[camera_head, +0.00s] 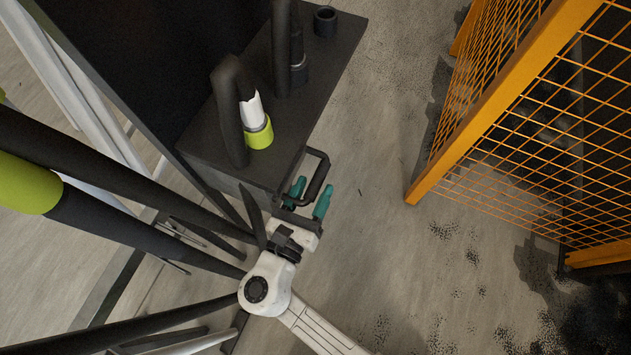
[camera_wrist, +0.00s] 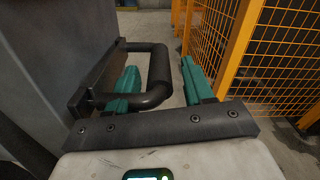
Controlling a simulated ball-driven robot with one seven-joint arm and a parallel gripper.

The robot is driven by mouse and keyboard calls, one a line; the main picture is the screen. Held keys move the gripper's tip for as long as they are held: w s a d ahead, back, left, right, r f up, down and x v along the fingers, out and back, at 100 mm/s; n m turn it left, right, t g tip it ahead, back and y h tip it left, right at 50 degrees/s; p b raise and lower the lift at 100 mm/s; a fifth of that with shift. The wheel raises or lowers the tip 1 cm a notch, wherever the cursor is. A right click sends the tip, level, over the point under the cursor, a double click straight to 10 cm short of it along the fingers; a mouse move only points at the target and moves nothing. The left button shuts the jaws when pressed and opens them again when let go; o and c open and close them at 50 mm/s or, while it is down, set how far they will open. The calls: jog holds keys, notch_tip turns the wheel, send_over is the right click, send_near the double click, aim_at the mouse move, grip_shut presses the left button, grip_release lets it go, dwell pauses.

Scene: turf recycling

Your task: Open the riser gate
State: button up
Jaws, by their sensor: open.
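A black U-shaped handle (camera_head: 318,178) sticks out from the side of a dark box-like unit (camera_head: 232,165); it also shows in the wrist view (camera_wrist: 158,72), fixed to a dark plate. I cannot tell which panel is the riser gate. My gripper (camera_head: 310,196) has teal fingers and is open. In the wrist view, my gripper (camera_wrist: 162,86) has its fingers on either side of the handle's outer bar, the left one inside the loop and the right one outside. A gap shows between the bar and the right finger; contact on the left is unclear.
An orange mesh fence (camera_head: 490,105) stands to the right, with a post near the handle side. Black pipes and a lime-green collar (camera_head: 259,134) sit on top of the dark unit. Bare concrete floor (camera_head: 370,150) lies between unit and fence.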

jog(key=shift+x, duration=1)
grip_shut()
